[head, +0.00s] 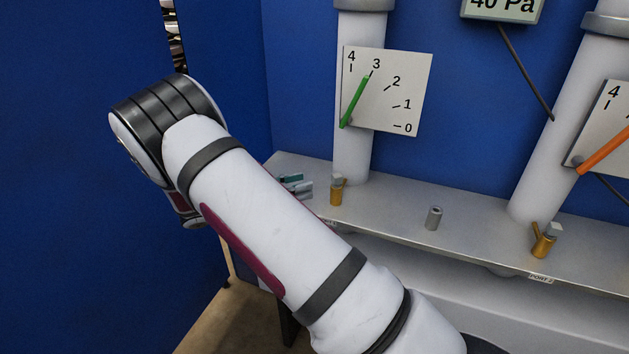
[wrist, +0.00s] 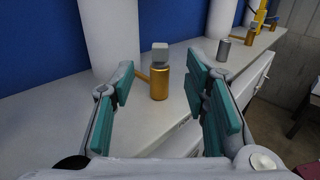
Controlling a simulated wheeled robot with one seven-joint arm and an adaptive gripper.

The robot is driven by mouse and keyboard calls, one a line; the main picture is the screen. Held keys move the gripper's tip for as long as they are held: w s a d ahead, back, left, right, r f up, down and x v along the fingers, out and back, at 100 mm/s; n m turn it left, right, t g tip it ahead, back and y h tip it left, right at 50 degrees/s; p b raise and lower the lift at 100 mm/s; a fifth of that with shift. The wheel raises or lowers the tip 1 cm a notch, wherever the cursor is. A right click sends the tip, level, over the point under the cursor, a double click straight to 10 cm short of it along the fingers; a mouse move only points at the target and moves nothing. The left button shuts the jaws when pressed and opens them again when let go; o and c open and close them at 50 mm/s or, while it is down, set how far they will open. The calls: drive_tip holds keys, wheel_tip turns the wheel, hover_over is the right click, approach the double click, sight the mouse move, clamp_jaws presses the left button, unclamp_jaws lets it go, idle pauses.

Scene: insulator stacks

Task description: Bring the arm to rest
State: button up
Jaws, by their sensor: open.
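My arm (head: 260,220) reaches up from the lower right in the head view and bends at the upper left. My gripper (head: 298,186) shows partly there, just left of a brass valve fitting (head: 336,192); the arm hides the rest of it. In the wrist view my gripper (wrist: 168,85) is open, with teal pads apart and nothing held. The brass fitting (wrist: 159,84), with a grey cap and a side handle, stands upright on the shelf ahead, seen between the pads. I cannot tell how far it is from the pads.
The grey shelf (head: 390,213) carries a small grey cylinder (head: 433,218) and a second brass fitting (head: 544,240). White columns (head: 352,150) rise behind, with a dial with a green needle (head: 400,90) and a second dial with an orange needle (head: 600,130). A blue wall (head: 80,240) stands left of my arm.

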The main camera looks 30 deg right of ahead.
drive_tip(key=shift+w+a, duration=0.1)
drive_tip(key=shift+a, duration=0.5)
